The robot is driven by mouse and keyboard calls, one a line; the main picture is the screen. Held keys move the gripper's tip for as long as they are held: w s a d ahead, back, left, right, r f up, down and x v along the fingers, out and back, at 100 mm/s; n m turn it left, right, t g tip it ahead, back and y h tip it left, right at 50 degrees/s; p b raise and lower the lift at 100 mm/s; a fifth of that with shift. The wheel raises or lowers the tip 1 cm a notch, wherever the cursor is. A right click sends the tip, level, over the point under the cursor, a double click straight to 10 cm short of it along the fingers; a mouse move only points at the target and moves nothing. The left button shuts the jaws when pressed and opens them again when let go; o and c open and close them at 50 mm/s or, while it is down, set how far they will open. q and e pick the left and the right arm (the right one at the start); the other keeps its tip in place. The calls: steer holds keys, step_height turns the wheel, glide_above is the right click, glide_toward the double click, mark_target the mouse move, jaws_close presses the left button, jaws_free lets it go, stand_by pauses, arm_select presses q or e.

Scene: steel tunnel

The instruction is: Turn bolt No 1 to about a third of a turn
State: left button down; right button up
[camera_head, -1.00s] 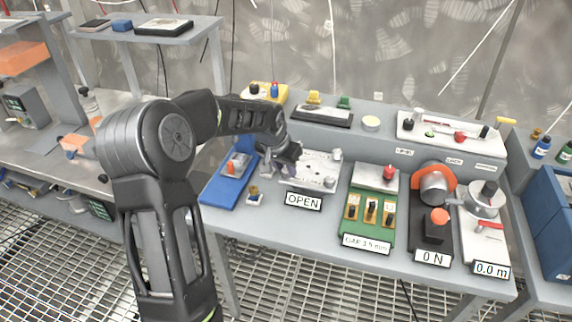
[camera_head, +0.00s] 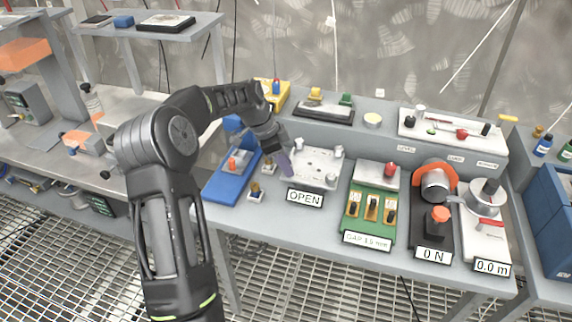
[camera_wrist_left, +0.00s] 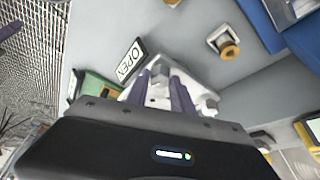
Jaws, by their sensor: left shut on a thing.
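A white plate (camera_head: 318,168) with several upright silver bolts lies on the grey bench, behind a sign reading OPEN (camera_head: 305,199). My left gripper (camera_head: 286,166) reaches down at the plate's left edge, its purple fingers around a bolt there. That bolt is mostly hidden by the fingers. In the left wrist view the fingers of my left gripper (camera_wrist_left: 163,90) stand over the white plate (camera_wrist_left: 205,92), with a pale piece between them. Bolt numbers are not readable, so I cannot tell which is No 1. My right gripper is not in view.
A blue fixture (camera_head: 228,180) and small brass-topped parts (camera_head: 255,190) stand left of the plate. A green gap block (camera_head: 368,215) and a black stand marked 0 N (camera_head: 433,238) lie to the right. A yellow box (camera_head: 273,94) stands behind.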

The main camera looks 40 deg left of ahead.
arm_select(q)
steer(key=shift+m+g, duration=0.4)
steer(key=shift+m, duration=0.8)
steer(key=shift+h, duration=0.3)
steer(key=c, duration=1.1)
jaws_free()
steer(key=v, duration=0.7)
steer(key=shift+a+r+b, duration=0.15)
steer(key=shift+r+b, duration=0.2)
steer(key=shift+b, duration=0.1)
